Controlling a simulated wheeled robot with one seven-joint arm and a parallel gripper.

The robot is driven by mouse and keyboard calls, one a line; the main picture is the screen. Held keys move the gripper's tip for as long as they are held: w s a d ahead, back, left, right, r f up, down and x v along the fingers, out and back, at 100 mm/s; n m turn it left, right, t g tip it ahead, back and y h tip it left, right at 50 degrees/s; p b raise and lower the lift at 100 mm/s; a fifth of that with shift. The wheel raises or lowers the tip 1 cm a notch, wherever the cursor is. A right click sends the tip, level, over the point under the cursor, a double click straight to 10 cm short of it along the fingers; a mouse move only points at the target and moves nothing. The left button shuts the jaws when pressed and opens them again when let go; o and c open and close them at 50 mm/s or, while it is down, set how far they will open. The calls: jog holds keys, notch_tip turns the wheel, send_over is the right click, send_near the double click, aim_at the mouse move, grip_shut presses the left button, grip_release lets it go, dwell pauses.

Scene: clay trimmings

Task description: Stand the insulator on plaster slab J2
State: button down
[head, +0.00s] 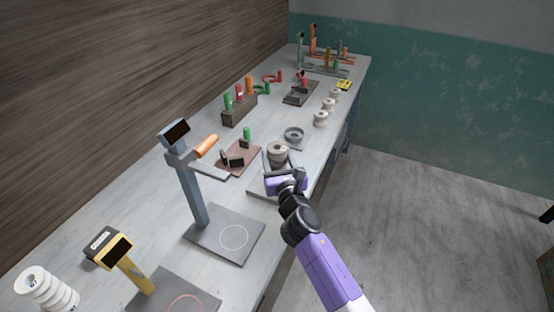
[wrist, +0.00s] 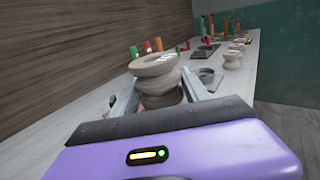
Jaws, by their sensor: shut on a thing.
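A grey-beige ribbed insulator (head: 278,149) is upright between the fingers of my gripper (head: 277,160). In the wrist view the insulator (wrist: 156,66) shows its round flanged top, with the two fingers of my gripper (wrist: 162,88) on either side, shut on it. Its lower part is partly hidden by my gripper's body. A pale flat slab (head: 258,190) shows partly under my gripper at the bench's front edge. I cannot tell whether the insulator touches anything below. No J2 label is readable.
A grey stand (head: 190,190) rises to the left of my gripper, with a yellow stand (head: 130,270) nearer. A brown board (head: 236,160) with small blocks lies left.

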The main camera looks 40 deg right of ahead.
jog(key=shift+r, duration=0.1)
jog(key=c, duration=0.5)
grip_release()
jog(key=shift+f, duration=0.2)
jog(key=shift+r, duration=0.15)
jog(key=b+v, duration=0.1)
jog(key=v, duration=1.1)
jog(key=shift+s+b, duration=0.1)
jog(key=shift+b, duration=0.2)
